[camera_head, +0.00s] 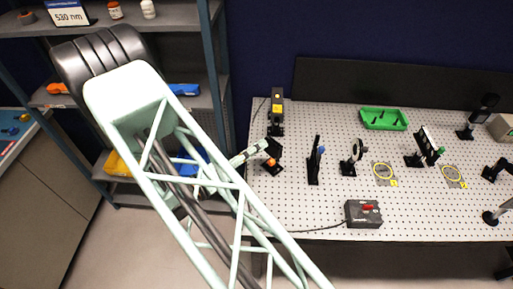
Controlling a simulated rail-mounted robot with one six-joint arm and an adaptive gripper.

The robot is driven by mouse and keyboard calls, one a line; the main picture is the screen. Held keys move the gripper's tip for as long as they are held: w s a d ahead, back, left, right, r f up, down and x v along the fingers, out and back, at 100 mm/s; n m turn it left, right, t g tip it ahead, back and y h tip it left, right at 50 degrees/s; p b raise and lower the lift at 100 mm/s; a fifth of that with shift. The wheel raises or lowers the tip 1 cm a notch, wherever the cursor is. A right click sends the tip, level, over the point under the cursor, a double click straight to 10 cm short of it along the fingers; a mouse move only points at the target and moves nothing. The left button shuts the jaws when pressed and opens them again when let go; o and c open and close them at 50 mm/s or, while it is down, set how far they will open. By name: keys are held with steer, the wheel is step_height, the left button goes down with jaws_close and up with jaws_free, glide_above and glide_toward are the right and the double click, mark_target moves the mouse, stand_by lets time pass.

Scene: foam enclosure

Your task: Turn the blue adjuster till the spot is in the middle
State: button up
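The blue adjuster (322,150) is a small blue knob on a black upright mount (314,165) on the perforated table. A pale green arm end with my gripper (262,147) is left of it, close to another black mount (275,150) that has an orange knob (270,163). I cannot tell whether the gripper touches that mount. The fingers are too small to tell open from shut. The gripper is apart from the blue adjuster. I cannot make out any light spot.
The perforated table (320,220) carries a yellow-and-black device (277,105), a round optic (358,150), a mount with a green knob (440,152), a green tray (384,118) and a grey box with a red switch (363,213). Shelves (190,15) stand left.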

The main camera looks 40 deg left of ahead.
stand_by(0.4)
steer(key=shift+v, duration=6)
